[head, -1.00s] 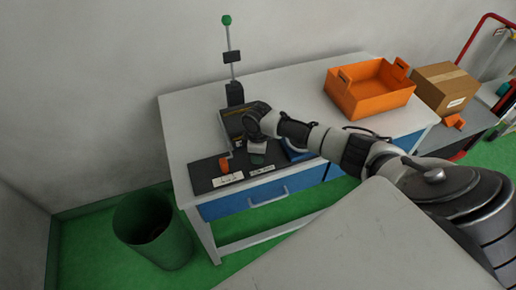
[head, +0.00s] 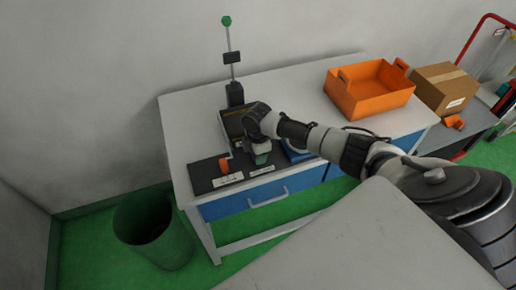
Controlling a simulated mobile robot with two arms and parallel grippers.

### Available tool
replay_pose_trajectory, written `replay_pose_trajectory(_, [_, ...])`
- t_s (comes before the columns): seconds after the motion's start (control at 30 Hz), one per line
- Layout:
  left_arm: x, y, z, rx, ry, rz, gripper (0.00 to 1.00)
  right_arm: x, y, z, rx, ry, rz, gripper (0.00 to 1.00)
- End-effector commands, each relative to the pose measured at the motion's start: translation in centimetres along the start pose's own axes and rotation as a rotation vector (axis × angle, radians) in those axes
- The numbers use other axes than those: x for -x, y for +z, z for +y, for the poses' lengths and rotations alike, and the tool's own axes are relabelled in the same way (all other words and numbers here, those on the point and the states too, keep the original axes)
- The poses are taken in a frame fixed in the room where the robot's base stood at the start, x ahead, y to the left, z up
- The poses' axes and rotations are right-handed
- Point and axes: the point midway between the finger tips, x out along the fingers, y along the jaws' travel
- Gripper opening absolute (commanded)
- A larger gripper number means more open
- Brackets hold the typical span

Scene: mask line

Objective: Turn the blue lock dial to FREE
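A dark panel (head: 203,178) lies along the front left of the grey workbench, with two white labels too small to read. My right arm comes in from the right, and its gripper (head: 262,158) points down over the panel's right part. A greenish piece shows at the fingertips; I cannot tell whether the fingers touch or hold it. A blue round part (head: 296,153) shows just right of the gripper, partly hidden under my arm. I cannot tell whether it is the lock dial or which way it is set. My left gripper is not in view.
An orange knob (head: 224,165) stands on the panel left of the gripper. A post with a green top (head: 227,21) rises behind. An orange crate (head: 370,101) sits on the workbench (head: 190,118) at right, beside a cardboard box (head: 446,86). A green bin (head: 153,230) stands on the floor.

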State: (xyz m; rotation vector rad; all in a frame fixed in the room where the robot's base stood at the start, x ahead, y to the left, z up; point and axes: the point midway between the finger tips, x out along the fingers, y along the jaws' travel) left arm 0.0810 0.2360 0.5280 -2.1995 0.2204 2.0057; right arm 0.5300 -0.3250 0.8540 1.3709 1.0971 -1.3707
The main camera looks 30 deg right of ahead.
Motion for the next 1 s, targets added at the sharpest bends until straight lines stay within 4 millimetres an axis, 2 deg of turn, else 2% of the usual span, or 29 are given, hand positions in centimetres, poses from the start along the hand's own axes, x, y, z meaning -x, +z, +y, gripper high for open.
replay_pose_trajectory(0.3, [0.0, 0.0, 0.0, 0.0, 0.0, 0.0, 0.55, 0.1, 0.0, 0.1, 0.003, 0.003, 0.0, 0.14])
replay_pose_trajectory(0.33, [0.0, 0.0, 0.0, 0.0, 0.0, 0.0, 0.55, 0.1, 0.0, 0.1, 0.003, 0.003, 0.0, 0.42])
replay_pose_trajectory(0.47, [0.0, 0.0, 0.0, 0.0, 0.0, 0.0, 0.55, 0.1, 0.0, 0.1, 0.002, 0.002, 0.0, 0.62])
replay_pose_trajectory(0.8, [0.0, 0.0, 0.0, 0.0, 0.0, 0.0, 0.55, 0.3, 0.0, 0.1, 0.002, 0.002, 0.0, 0.63])
replay_pose_trajectory(0.87, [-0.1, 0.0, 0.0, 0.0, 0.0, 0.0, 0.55, 0.8, 0.0, 0.1, 0.002, 0.003, 0.001, 0.63])
replay_pose_trajectory(1.0, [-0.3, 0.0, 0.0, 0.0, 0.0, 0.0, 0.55, 3.2, 0.0, 0.1, 0.002, 0.006, 0.0, 0.63])
